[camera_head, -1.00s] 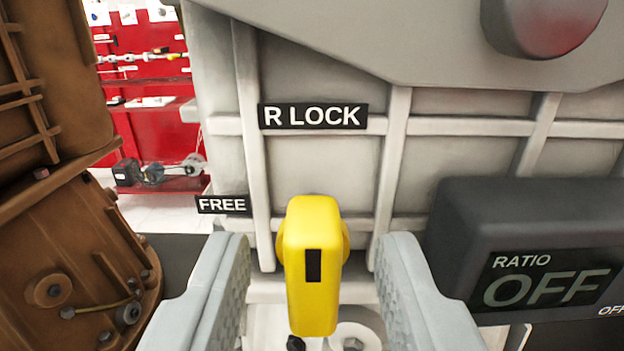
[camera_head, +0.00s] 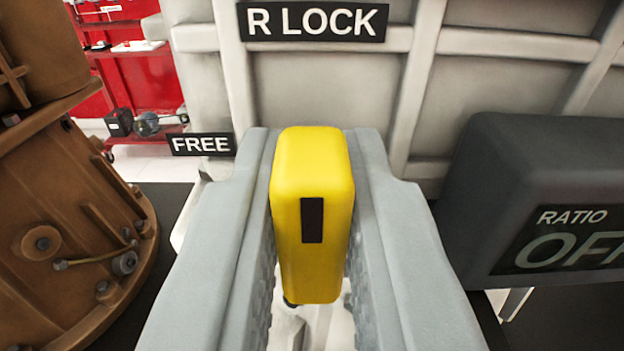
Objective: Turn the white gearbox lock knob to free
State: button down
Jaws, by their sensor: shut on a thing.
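A yellow lock knob (camera_head: 312,260) with a black mark on its face stands upright on the white gearbox housing (camera_head: 330,90). The mark is vertical and lies below the "R LOCK" label (camera_head: 314,22). The "FREE" label (camera_head: 201,144) is to the left of the knob. My gripper (camera_head: 312,190) is shut on the knob, one finger on its left side and one on its right. The knob's mount behind it is hidden.
A dark "RATIO OFF" display box (camera_head: 545,200) stands close on the right. A brown engine casting (camera_head: 70,200) fills the left. A red tool wall (camera_head: 130,70) is in the far background.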

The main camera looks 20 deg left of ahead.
jog(key=shift+n, duration=0.3)
jog(key=n, duration=0.3)
jog(key=shift+n, duration=0.3)
jog(key=n, duration=0.4)
jog(key=shift+a+f+n, duration=0.1)
jog(key=shift+a+n, duration=0.05)
jog(key=shift+n, duration=0.15)
jog(key=n, duration=0.4)
jog(key=shift+f, duration=0.1)
jog(key=n, duration=0.5)
jog(key=shift+f, duration=0.15)
jog(key=c, duration=1.4)
grip_release()
jog(key=shift+s, duration=0.1)
